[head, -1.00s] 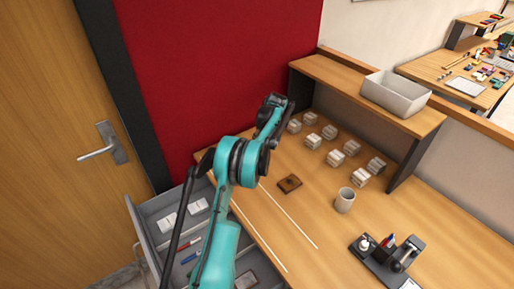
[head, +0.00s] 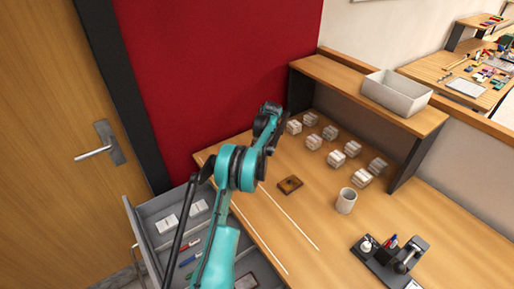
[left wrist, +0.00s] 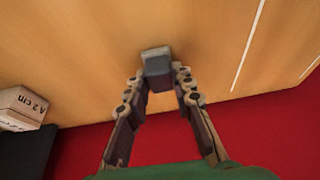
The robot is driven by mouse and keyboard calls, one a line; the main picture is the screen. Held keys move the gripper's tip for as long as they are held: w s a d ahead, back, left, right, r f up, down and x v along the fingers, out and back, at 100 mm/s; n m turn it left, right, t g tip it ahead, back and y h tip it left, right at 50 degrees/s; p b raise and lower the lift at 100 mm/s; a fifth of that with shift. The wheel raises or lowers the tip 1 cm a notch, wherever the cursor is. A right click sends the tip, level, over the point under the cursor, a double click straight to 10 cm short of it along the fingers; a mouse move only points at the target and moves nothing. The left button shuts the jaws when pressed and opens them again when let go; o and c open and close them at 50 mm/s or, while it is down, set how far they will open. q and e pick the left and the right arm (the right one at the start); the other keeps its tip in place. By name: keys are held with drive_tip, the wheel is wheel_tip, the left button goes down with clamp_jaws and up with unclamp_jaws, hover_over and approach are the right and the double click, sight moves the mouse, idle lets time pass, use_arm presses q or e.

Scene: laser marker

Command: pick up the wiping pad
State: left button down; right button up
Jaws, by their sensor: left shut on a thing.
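The wiping pad (left wrist: 157,66), a small grey block with a pale far edge, sits between the fingertips of my left gripper (left wrist: 160,82) in the left wrist view. The fingers are shut on it. The wooden desk top shows behind it; I cannot tell whether the pad touches it. In the head view my left gripper (head: 271,108) is at the far left of the desk, near the red wall panel, and the pad is hidden behind the arm. My right gripper is not in view.
Several white marked blocks (head: 337,158) stand on the desk (head: 400,225) under a shelf with a grey bin (head: 396,93). A brown square piece (head: 290,185), a cup (head: 346,201) and a black holder (head: 389,258) lie nearer. An open drawer (head: 165,203) is at left.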

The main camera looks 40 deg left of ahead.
use_arm(q)
drive_tip(key=shift+r, duration=0.5)
drive_tip(key=v, duration=0.1)
drive_tip(key=p+v, duration=0.2)
drive_tip(key=shift+w+r, duration=0.3)
drive_tip(key=shift+r, duration=0.2)
drive_tip(key=w+d+r+p, duration=0.1)
drive_tip(key=d+r+p, duration=0.1)
drive_tip(key=d+r, duration=0.4)
drive_tip(key=shift+d, duration=2.25)
drive_tip(key=c, duration=2.2)
unclamp_jaws()
clamp_jaws()
